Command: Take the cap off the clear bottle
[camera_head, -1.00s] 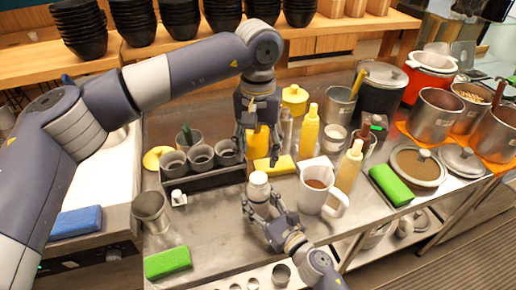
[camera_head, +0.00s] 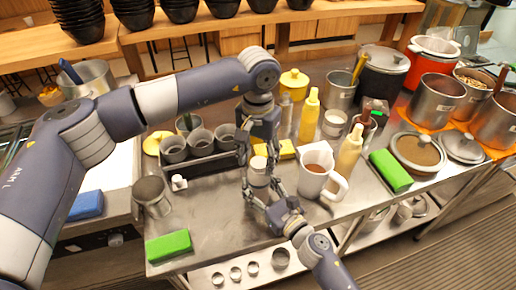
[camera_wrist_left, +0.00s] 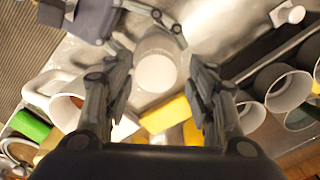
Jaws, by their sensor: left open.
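The clear bottle stands upright between the fingers of my right gripper (camera_head: 262,196), which appear closed on its sides. Its white cap (camera_head: 258,163) faces up. In the left wrist view the cap (camera_wrist_left: 157,73) shows as a pale disc, with the translucent bottle body (camera_wrist_left: 160,46) behind it. My left gripper (camera_head: 259,158) points down over the bottle from above. It is open, with one finger on each side of the cap. In the left wrist view a gap shows between the cap and both fingers. The lower bottle is partly hidden by the right fingers.
A white jug (camera_head: 313,172) with brown contents stands just right of the bottle. A yellow sponge (camera_head: 287,150) lies behind it. A dark rack holding grey cups (camera_head: 200,143) is at the left.

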